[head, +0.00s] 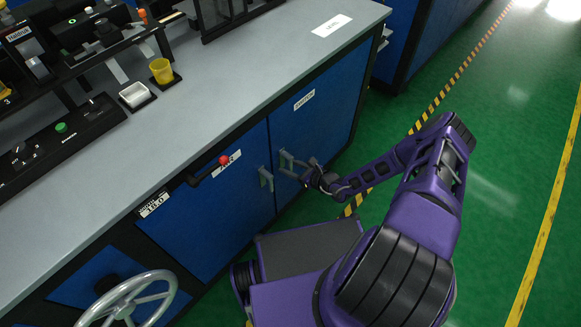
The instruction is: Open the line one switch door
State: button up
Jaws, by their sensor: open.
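Two blue cabinet doors sit side by side under the grey worktop, both closed as far as I can tell. The left door (207,222) has a grey handle (266,178) near its right edge and a white label (228,164). The right door (322,112) has a grey handle (287,163) near its left edge and its own label (304,99). The label text is too small to read surely. My gripper (304,173) is open beside the right door's handle; I cannot tell whether it touches or surrounds it.
A handwheel (128,304) is at lower left. Green floor (490,150) is clear on the right.

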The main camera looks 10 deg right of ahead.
grip_shut()
dwell(1.3)
